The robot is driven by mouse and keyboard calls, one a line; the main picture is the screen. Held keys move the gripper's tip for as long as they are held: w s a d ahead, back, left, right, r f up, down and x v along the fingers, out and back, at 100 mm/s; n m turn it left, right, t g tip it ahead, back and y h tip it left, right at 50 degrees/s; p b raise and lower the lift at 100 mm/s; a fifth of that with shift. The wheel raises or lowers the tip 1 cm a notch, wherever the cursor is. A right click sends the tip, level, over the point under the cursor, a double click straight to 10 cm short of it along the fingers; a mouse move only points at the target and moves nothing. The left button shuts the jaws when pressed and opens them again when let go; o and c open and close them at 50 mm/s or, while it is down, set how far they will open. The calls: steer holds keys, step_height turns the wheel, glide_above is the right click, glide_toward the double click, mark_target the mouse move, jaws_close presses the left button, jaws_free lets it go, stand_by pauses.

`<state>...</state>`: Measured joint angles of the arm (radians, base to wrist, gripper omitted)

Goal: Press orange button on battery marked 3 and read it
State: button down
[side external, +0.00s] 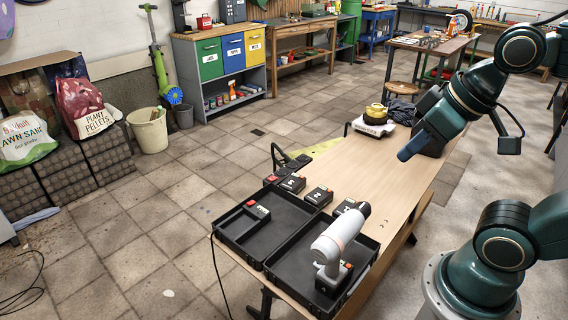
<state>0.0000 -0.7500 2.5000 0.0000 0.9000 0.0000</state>
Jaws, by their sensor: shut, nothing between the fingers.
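Three black batteries stand in a row on the wooden bench behind the black trays: a left one (291,183), a middle one (319,196) and a right one (346,207). Each has a pale mark on top and a small red-orange patch at a corner. The left one's mark looks like a 3, but it is too small to be sure. Another battery (257,211) lies in the left tray, its mark unreadable. My gripper (408,150) is shut and empty, above the bench to the right of the row and apart from every battery. No charge reading is visible.
The open black case has a left tray (240,240) and a right tray (372,252). A grey-white drill (338,238) stands in the right tray, rising above its rim. A yellow-topped device (374,118) sits at the bench's far end. The bench top (385,172) between is clear.

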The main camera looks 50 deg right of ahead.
steer(key=shift+w, duration=0.1)
stand_by(0.3)
steer(key=w+d+m, duration=0.1)
steer(key=w+d, duration=0.1)
steer(key=w, duration=1.2)
steer(key=m+t+y, duration=0.1)
steer(key=m+t, duration=0.3)
steer(key=m, duration=0.3)
glide_above(305, 179)
step_height(305, 179, down, 26)
steer(key=shift+f, duration=0.2)
steer(key=shift+f, duration=0.1)
steer(key=shift+f, duration=4.3)
